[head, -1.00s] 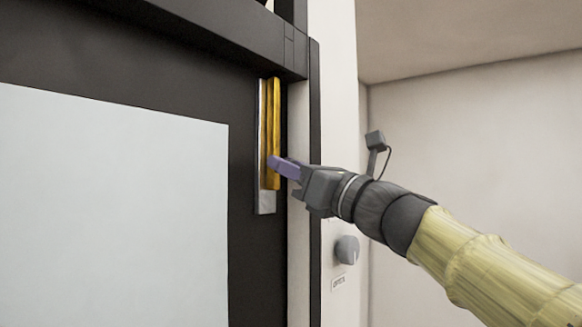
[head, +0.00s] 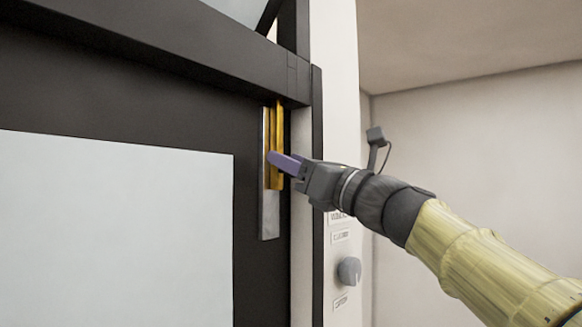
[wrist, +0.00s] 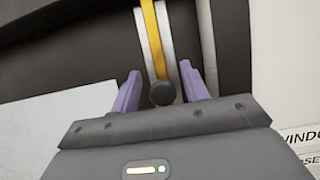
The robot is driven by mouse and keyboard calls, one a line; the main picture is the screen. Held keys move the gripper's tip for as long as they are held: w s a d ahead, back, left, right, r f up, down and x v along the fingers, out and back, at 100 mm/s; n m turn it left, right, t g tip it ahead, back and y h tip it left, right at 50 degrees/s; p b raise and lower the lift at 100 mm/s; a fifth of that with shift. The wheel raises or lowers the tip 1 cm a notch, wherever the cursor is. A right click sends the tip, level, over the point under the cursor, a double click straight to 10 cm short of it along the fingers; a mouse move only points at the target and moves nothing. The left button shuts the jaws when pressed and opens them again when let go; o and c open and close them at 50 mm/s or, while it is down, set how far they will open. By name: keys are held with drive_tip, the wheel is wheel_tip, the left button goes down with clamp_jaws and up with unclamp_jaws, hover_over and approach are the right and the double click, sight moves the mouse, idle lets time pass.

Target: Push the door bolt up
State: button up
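The door bolt (head: 276,135) is a yellow bar on a grey metal strip (head: 269,222), upright near the right edge of a dark door. Its upper end meets the dark crossbeam above; whether it enters the beam is unclear. The strip's bare lower part shows below the bar. My gripper (head: 281,162) reaches in from the right, with its purple fingers at the bar's lower half. In the wrist view, the bolt (wrist: 153,40) ends in a dark round knob (wrist: 162,93) between the two spread fingers. Contact with the knob cannot be made out.
A dark crossbeam (head: 200,58) runs above the door, and a pale panel (head: 115,230) fills much of the door. A grey round dial (head: 349,270) sits on the white post below my gripper. Pale wall lies behind on the right.

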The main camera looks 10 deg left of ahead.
drive_tip(key=shift+w+f, duration=0.15)
drive_tip(key=shift+w, duration=0.05)
drive_tip(key=shift+w+d+f, duration=0.1)
drive_tip(key=shift+d+f+b, duration=0.2)
drive_tip(key=shift+d+b, duration=0.1)
drive_tip(key=b+v, duration=1)
drive_tip(key=v, duration=0.6)
drive_tip(key=shift+s+d, duration=0.25)
drive_tip(key=shift+s, duration=0.3)
drive_tip(key=shift+r, duration=0.1)
drive_tip(key=shift+w, duration=0.1)
